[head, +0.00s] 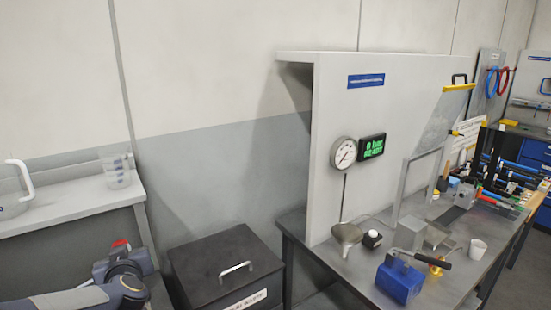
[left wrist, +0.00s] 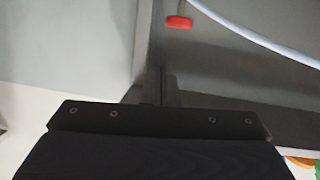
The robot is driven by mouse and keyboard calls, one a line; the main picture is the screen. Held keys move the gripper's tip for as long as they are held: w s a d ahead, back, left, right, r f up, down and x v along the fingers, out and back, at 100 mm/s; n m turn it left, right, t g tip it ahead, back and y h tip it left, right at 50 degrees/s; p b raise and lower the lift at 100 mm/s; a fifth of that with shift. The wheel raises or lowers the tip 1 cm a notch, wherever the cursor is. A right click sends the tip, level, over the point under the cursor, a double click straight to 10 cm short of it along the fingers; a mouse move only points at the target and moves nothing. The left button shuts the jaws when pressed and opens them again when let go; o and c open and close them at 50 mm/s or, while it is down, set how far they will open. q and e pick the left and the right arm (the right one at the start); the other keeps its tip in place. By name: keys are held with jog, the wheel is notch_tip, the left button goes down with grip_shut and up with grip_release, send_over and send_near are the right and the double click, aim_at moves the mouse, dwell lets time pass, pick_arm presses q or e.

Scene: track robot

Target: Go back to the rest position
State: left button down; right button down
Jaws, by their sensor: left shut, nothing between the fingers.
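My left arm (head: 125,275) comes in at the lower left of the head view, in front of a grey side bench and beside a dark box. Its gripper cannot be made out there. In the left wrist view my left gripper (left wrist: 163,88) shows as a dark wide body with narrow fingers together, shut and empty. A small red piece (left wrist: 179,22) and a pale curved strip (left wrist: 250,32) lie beyond the fingers; I cannot tell what they belong to. My right gripper is in neither view.
A dark lidded box (head: 215,255) stands close right of my left arm. The side bench (head: 85,208) holds a clear jug (head: 117,172).

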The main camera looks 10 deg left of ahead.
pick_arm(q)
jog(key=s+d+m+h, duration=0.2)
jog(key=s+d+h, duration=0.35)
jog(key=d, duration=0.25)
jog(key=s+d+m+h, duration=0.3)
jog(key=s+d+h, duration=0.1)
jog(key=d+h, duration=0.25)
jog(key=s+d+f+g, duration=0.2)
jog(key=s+f+g, duration=0.1)
jog(key=s, duration=0.5)
jog(key=s+d+f+g, duration=0.3)
jog(key=s, duration=0.5)
jog(key=shift+s+m+g, duration=0.15)
jog(key=shift+m+g, duration=0.25)
